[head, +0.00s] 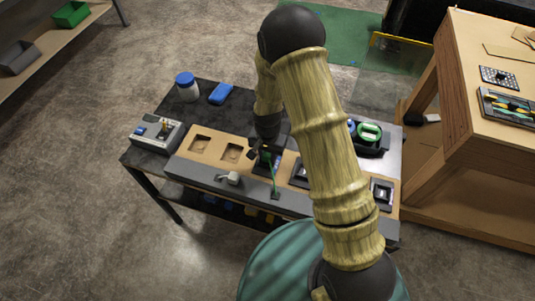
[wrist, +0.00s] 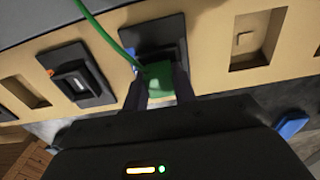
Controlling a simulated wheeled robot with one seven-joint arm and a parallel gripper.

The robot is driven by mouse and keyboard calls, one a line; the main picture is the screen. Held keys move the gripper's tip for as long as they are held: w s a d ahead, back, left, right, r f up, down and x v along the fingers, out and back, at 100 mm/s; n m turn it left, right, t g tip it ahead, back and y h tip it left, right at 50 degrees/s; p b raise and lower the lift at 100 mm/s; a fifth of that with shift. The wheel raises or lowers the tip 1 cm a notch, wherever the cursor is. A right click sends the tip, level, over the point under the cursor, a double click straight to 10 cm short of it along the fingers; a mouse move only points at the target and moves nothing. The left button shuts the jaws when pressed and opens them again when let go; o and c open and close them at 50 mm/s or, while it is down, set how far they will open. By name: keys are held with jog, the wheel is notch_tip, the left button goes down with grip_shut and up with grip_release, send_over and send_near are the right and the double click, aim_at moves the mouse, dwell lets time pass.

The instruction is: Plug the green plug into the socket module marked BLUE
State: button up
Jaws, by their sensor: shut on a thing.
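The green plug (wrist: 158,78) is held between the two dark fingers of my gripper (wrist: 160,87) in the wrist view. It is at the dark socket module (wrist: 152,35) straight ahead; I cannot tell whether it is in the opening. Its green cord (wrist: 97,28) runs away to the upper left. In the head view my gripper (head: 263,150) is low over the middle of the console (head: 212,168), and the cord (head: 274,180) runs to the front strip. Another dark socket module (wrist: 76,77) with an orange mark sits to the left in the wrist view. No BLUE marking is readable.
Empty recesses (head: 200,144) lie left of my gripper. A grey lever (head: 230,178) stands on the front strip. My arm hides part of the console's right side.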

jog(key=shift+f, duration=0.1)
dwell(0.7)
jog(key=o, duration=1.1)
jog(key=shift+s, duration=0.1)
jog(key=shift+c, duration=0.2)
jog(key=o, duration=0.5)
jog(key=shift+d+f, duration=0.1)
jog(key=shift+r+p, duration=2.5)
jog(key=shift+r, duration=1.15)
